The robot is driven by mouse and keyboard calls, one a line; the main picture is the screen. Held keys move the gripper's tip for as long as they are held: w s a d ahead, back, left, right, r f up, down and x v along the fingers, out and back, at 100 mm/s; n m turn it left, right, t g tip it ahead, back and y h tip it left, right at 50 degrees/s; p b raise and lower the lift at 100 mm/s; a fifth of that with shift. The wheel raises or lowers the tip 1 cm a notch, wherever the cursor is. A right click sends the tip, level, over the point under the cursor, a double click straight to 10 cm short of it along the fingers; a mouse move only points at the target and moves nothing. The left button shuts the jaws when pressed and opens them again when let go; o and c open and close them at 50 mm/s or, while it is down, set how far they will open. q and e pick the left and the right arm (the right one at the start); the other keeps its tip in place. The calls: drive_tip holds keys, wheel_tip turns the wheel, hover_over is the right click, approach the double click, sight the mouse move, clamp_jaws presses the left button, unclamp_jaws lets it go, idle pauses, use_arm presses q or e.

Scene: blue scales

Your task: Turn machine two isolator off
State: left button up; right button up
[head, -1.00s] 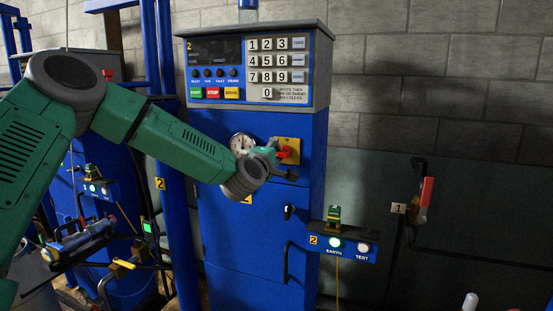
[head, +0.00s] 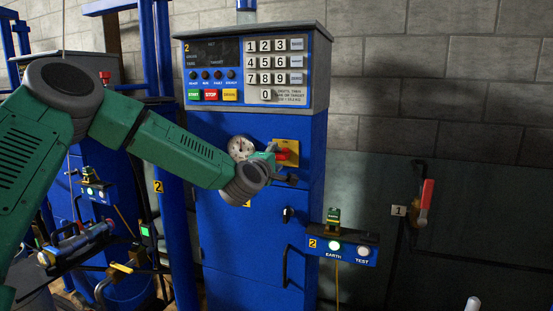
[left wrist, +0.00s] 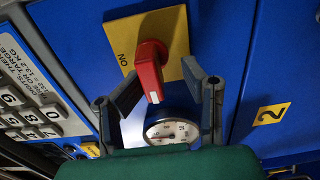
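The machine two isolator is a red handle (head: 283,155) on a yellow plate (head: 293,147), on the blue front of machine two. In the left wrist view the red handle (left wrist: 150,72) stands out from the yellow plate (left wrist: 165,28), with "ON" printed to its left. My left gripper (head: 273,164) is in front of the plate and hides part of the handle. In the left wrist view its fingers (left wrist: 163,78) are spread with the handle between them; clear gaps show on both sides. My right gripper is out of view.
A dial gauge (head: 241,147) sits left of the plate, close to my wrist. A keypad panel (head: 260,68) is above. A black knob (head: 288,214) and an EARTH/TEST box (head: 342,249) are below. A red lever marked 1 (head: 425,195) is on the right wall.

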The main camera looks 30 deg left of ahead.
use_arm(q)
drive_tip(key=shift+a+r, duration=0.1)
drive_tip(key=shift+a, duration=0.05)
drive_tip(key=v, duration=1.1)
drive_tip(key=shift+s+f, duration=0.2)
drive_tip(key=shift+s, duration=0.2)
